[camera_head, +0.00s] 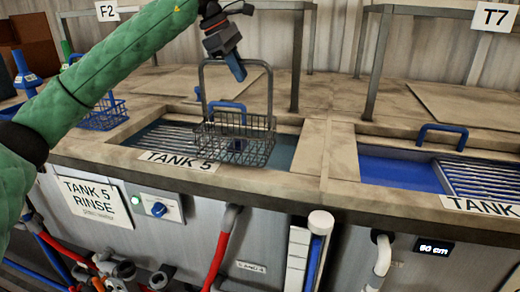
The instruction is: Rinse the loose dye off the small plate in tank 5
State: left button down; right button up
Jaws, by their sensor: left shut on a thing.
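My left gripper (235,67) reaches in from the upper left and is shut on the top of the tall handle of a dark wire basket (234,148). The basket hangs upright over tank 5, and its lower edge overlaps the tank's front rim in the picture, so it appears above the liquid. A small dark blue piece (238,145), perhaps the small plate, lies in the basket; its details are too small to tell. Tank 5 (165,138) has a slatted rack at its left and dark liquid. My right gripper is not in view.
A blue handle (228,106) stands behind the basket at tank 5. To the right is another tank (395,172) with blue liquid and a rack. A blue wire basket (103,117) sits at left. Metal frames stand behind. A lit green lamp (136,200) is on the front panel.

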pick_arm(q)
jog(key=shift+w+a+r, duration=0.1)
jog(key=shift+w+a, duration=0.2)
jog(key=shift+a, duration=0.55)
jog(key=shift+w+a+f, duration=0.1)
jog(key=shift+w+a, duration=0.15)
jog(key=shift+a, duration=0.65)
jog(key=shift+w+a+r, duration=0.1)
jog(key=shift+w+a, duration=0.2)
jog(key=shift+a, duration=0.55)
jog(key=shift+s, duration=0.1)
